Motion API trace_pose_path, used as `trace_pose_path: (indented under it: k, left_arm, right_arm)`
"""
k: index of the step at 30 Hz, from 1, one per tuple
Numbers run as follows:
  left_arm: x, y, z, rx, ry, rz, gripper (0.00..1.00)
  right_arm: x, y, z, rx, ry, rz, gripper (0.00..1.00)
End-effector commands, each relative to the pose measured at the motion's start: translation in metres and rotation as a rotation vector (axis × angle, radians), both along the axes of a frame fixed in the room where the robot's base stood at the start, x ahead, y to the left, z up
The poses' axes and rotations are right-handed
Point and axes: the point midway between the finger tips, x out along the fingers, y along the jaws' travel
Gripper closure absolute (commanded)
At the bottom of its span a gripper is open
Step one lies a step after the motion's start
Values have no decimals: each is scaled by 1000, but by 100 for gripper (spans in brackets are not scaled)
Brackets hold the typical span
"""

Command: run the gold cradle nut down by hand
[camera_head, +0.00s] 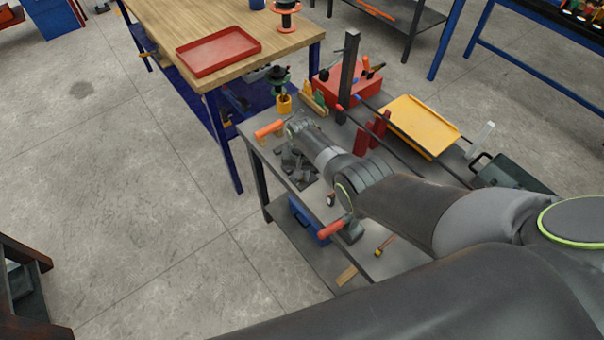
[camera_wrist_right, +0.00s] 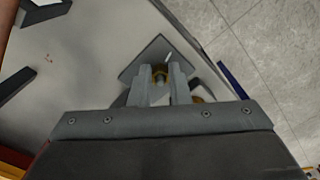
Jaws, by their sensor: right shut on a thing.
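The gold cradle nut (camera_wrist_right: 160,72) shows between the fingertips of my right gripper (camera_wrist_right: 160,77) in the right wrist view. The two fingers are shut on it, and they cover most of it. A grey plate (camera_wrist_right: 146,55) lies around and beyond the fingertips, with a thin pale pin just past the nut. Another gold-coloured part shows to the right of the fingers, mostly hidden. In the head view my right gripper (camera_head: 293,167) is low over the near left corner of the grey bench, and the nut is too small to make out. My left gripper is in neither view.
The grey bench (camera_head: 262,146) holds orange-handled tools, a yellow cup (camera_head: 284,105), red blocks (camera_head: 371,134), a dark post (camera_head: 348,75) and a yellow tray (camera_head: 419,124). A wooden table with a red tray (camera_head: 218,51) stands behind.

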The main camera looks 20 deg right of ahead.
Motion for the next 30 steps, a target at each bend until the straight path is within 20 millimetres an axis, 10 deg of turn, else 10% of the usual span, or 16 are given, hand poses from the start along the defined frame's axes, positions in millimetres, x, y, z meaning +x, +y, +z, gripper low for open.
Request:
trace_pose_path:
  k: [19,20,24,30]
  left_arm:
    - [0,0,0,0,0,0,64]
    - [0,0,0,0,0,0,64]
    - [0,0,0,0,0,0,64]
    - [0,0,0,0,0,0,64]
  right_arm:
    - [2,0,1,1,-4,-49,100]
    - [2,0,1,1,-4,-48,80]
    - [1,0,1,0,-2,-48,62]
    - [1,0,0,1,-1,-48,62]
